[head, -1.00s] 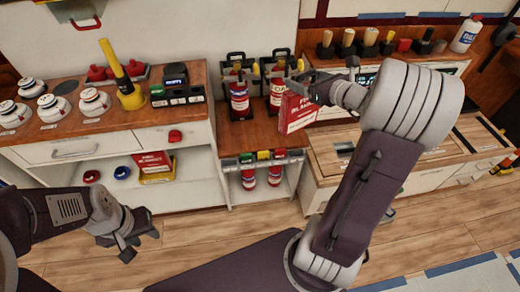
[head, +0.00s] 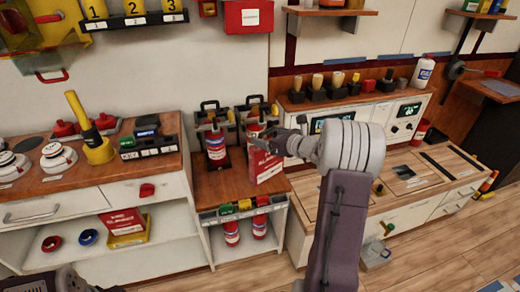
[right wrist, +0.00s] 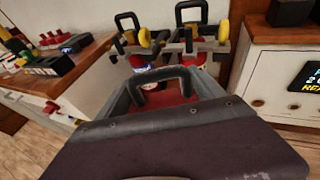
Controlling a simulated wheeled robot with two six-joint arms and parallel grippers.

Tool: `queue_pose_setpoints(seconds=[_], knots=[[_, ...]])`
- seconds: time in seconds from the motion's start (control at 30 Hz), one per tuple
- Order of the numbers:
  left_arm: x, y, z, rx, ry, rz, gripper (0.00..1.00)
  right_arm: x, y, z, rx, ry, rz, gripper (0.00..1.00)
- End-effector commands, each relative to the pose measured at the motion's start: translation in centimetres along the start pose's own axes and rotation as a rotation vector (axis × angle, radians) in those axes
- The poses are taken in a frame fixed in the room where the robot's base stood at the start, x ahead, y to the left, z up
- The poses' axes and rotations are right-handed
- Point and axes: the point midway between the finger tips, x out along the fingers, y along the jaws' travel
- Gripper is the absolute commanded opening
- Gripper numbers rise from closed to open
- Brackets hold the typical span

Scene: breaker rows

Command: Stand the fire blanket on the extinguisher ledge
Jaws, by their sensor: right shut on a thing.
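The fire blanket (head: 266,166) is a red packet with white lettering. My right gripper (head: 272,139) is shut on its top and holds it roughly upright. It is over the right front part of the wooden extinguisher ledge (head: 212,186), before the right extinguisher, which it partly hides. I cannot tell whether its bottom touches the ledge. In the right wrist view, a red patch of the blanket (right wrist: 168,105) shows under a black handle; my wrist hides the rest. My left gripper is out of view; only a bit of my left arm shows at bottom left.
The left extinguisher (head: 215,146) stands at the back of the ledge. A counter with a yellow-handled tool (head: 92,135) is on the left. A lower cabinet (head: 400,178) is on the right. Another red packet (head: 124,221) lies on the shelf below. The ledge's left front is bare.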

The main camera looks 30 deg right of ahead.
Motion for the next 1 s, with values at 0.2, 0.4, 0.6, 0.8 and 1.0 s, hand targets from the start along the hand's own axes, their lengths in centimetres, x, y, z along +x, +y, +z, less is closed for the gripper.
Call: queue_pose_setpoints(seconds=[0.2,0.4,0.6,0.8,1.0], knots=[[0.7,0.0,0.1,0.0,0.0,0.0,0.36,4.1,-0.6,-1.0,-0.002,-0.003,0.001,0.05],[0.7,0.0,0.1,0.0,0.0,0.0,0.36,5.0,-0.8,-1.1,-0.002,-0.004,0.0,0.05],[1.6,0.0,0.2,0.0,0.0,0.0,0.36,5.6,-0.8,-3.1,0.001,-0.001,0.0,0.05],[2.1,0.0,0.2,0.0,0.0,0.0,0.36,6.2,-0.8,-5.1,-0.001,-0.003,-0.001,0.05],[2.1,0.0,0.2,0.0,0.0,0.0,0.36,6.2,-0.8,-5.0,-0.002,-0.003,-0.001,0.05]])
